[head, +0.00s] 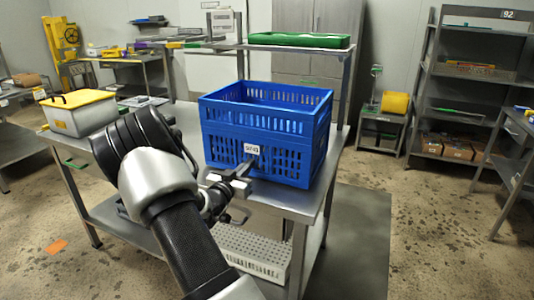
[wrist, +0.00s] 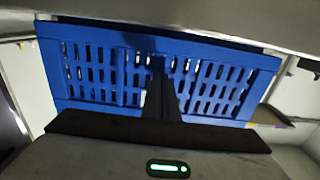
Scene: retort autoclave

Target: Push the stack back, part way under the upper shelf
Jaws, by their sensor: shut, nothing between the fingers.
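The stack is blue slotted plastic crates (head: 285,150), upright on the steel table (head: 272,197) near its right end, with a white label on the front face. The upper shelf (head: 240,45) is a raised metal shelf along the back of the table, behind the stack. My gripper (head: 245,168) is shut and empty, its fingertips at the front face just below the label. In the wrist view my fingers (wrist: 160,88) point at the blue slotted wall (wrist: 100,75); they look touching or very nearly so. The stack's rear side is hidden.
A green tray (head: 298,40) lies on the upper shelf. A white bin with a yellow lid (head: 80,112) stands at the table's left end. A perforated light tray (head: 252,250) is on the lower shelf. A grey rack (head: 465,90) stands at the right.

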